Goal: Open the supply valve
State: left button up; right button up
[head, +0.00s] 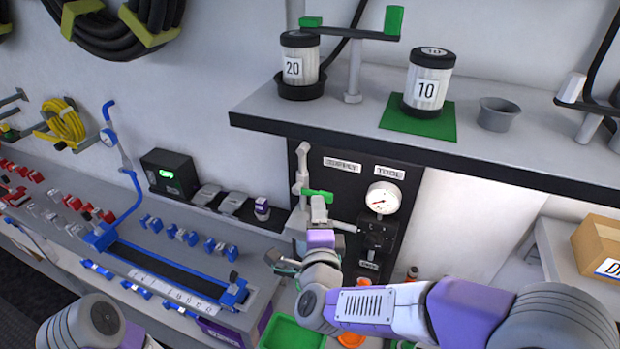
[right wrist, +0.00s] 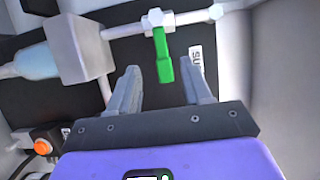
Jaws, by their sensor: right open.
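The supply valve's green lever handle (head: 318,194) is on a pale pipe at the left of a black panel (head: 345,172), below the SUPPLY label (head: 342,164). My right gripper (head: 319,212) is right by the handle. In the right wrist view, the handle (right wrist: 164,62) hangs from the pipe fitting, and its free end points down between the two fingers of my open gripper (right wrist: 163,72). Gaps show on both sides of the handle, so the fingers do not appear to touch it. Of my left arm, only a part shows at the lower left; its gripper is out of view.
A round gauge (head: 383,198) and a black regulator block (head: 377,236) are right of the handle. A grey shelf (head: 460,130) with the 20 and 10 canisters overhangs the panel. Green trays (head: 290,335) lie below, and a blue-framed rack (head: 160,268) stands left.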

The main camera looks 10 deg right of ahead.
aim_at(317, 193)
pick_arm(q)
jog(key=shift+s+r+p, duration=0.5)
jog(key=shift+r+p, duration=0.15)
jog(key=shift+r, duration=0.15)
pick_arm(e)
jog(key=shift+x, duration=3)
jog(key=shift+d+r, duration=0.1)
jog(key=shift+r, duration=0.05)
grip_shut()
